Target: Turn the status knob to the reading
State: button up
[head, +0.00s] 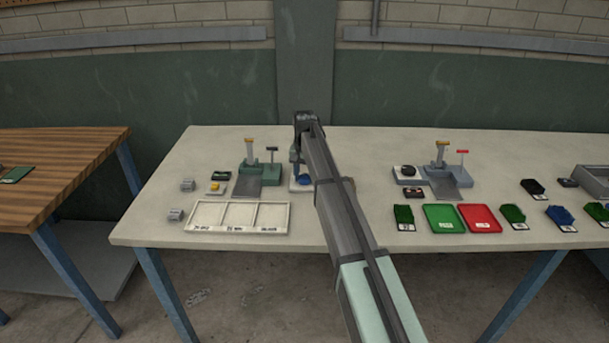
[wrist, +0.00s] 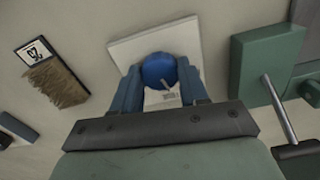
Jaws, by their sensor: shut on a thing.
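A round blue knob (wrist: 160,70) sits on a white square base (wrist: 124,52) in the wrist view. A small pale pointer mark shows on the knob's near side, above dark print on the base too small to read. My gripper (wrist: 160,76) is shut on the knob, one blue finger on each side. In the head view the knob (head: 304,181) shows low beside my arm, right of the green tester (head: 262,176). My wrist and forearm hide part of the base there.
A brown bristled block with a labelled end (wrist: 58,80) lies left of the knob in the wrist view. A green fixture with a metal lever (wrist: 280,110) stands close on the right. A white three-part tray (head: 238,216) lies in front. A second station with a black knob (head: 406,171) stands farther right.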

aim_at(304, 177)
jog(key=shift+m, duration=1.5)
jog(key=o, duration=1.1)
jog(key=shift+c, duration=0.2)
jog(key=shift+r, duration=0.1)
notch_tip(304, 177, up, 14)
